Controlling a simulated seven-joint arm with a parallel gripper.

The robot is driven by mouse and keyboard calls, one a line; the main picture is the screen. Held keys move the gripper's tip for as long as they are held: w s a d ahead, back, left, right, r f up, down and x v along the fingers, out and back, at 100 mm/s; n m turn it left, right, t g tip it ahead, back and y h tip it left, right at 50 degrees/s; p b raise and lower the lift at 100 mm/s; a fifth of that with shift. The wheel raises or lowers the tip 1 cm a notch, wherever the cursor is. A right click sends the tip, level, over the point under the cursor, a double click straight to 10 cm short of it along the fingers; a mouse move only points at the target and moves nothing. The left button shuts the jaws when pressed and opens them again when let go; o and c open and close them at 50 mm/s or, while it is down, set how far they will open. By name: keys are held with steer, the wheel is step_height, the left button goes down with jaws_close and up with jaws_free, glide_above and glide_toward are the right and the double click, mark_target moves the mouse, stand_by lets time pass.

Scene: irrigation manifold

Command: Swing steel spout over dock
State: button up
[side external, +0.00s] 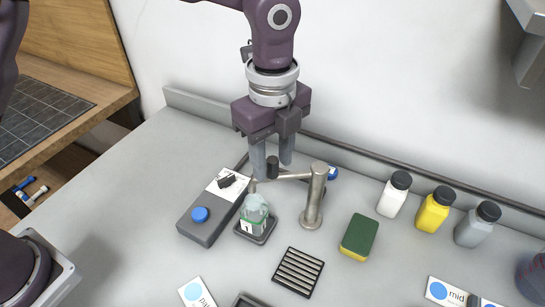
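The steel spout has an upright column (313,200) and a thin arm (293,176) that reaches left, its tip above a clear, green-tinted container (255,207). The container stands in a small dark square dock (257,237) and bears a white label. A black knob (272,167) stands on the spout arm. My gripper (272,169) points down with one grey finger on each side of the knob. The gap is narrow, and I cannot tell whether the fingers touch it.
A grey box with a blue button (200,215) lies left of the dock. A black grate (299,271) and a green-yellow sponge (359,237) are in front and right. White (392,200), yellow (433,212) and grey (475,227) bottles stand further right. Cards lie near the front.

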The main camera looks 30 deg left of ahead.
step_height(320, 180, up, 7)
steer(key=shift+r, duration=0.1)
stand_by(0.5)
steer(key=shift+s, duration=0.1)
steer(key=s+a+r+n+t, duration=0.2)
steer(key=s+a+r+n, duration=0.25)
steer(key=a+n, duration=0.2)
steer(key=s+a+r+n+t, duration=0.1)
steer(key=s+a+r+n, duration=0.2)
steer(key=s+a+n, duration=0.35)
steer(key=s+a+f+n+t, duration=0.2)
steer(key=s+a+f+n, duration=0.2)
steer(key=s+a+n, duration=0.5)
steer(key=shift+s+a+f+n+t, duration=0.2)
steer(key=shift+s+n+t, duration=0.1)
steer(key=shift+s, duration=0.45)
steer(key=shift+o, duration=0.2)
